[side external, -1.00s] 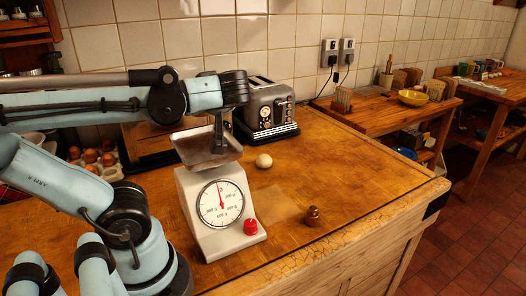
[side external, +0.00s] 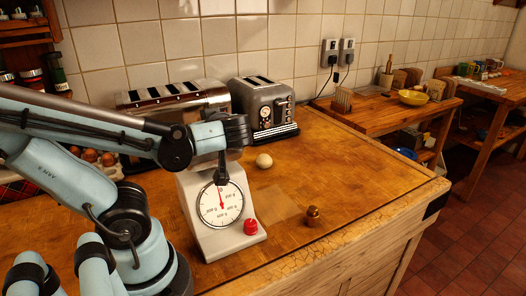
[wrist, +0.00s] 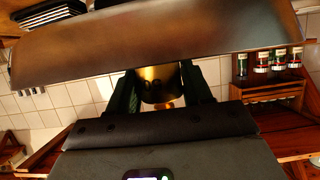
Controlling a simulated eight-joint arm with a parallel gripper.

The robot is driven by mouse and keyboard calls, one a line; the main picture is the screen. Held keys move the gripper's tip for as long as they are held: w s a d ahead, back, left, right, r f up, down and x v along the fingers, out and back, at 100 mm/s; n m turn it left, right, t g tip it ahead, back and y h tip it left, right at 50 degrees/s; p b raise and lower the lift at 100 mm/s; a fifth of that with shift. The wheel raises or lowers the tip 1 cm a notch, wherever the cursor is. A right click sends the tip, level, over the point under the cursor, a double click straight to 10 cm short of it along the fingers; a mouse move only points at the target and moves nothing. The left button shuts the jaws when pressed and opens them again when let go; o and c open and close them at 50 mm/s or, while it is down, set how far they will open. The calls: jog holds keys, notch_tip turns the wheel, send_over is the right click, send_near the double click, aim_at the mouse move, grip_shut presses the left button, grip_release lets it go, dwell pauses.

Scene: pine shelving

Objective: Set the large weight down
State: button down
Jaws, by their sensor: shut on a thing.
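My gripper (wrist: 160,92) is shut on a brass weight (wrist: 158,78), which shows between its dark fingers in the wrist view. In the side view my gripper (side external: 222,180) is at the top of the white kitchen scale (side external: 205,230), in front of its dial. The weight and most of the scale's pan are hidden there by my arm. A broad brownish surface, perhaps the pan, crosses the top of the wrist view; I cannot tell whether the weight touches it.
A pale round object (side external: 264,161) lies on the wooden counter (side external: 350,175) behind the scale. A grey toaster (side external: 265,108) and a longer toaster (side external: 175,95) stand at the back wall. Eggs (side external: 90,155) sit at the left. The counter's right part is clear.

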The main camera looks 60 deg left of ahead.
jog(key=shift+f, duration=1.4)
jog(key=shift+c, duration=2.4)
grip_release()
jog(key=shift+f, duration=0.1)
jog(key=shift+f, duration=0.15)
jog(key=shift+v, duration=3.8)
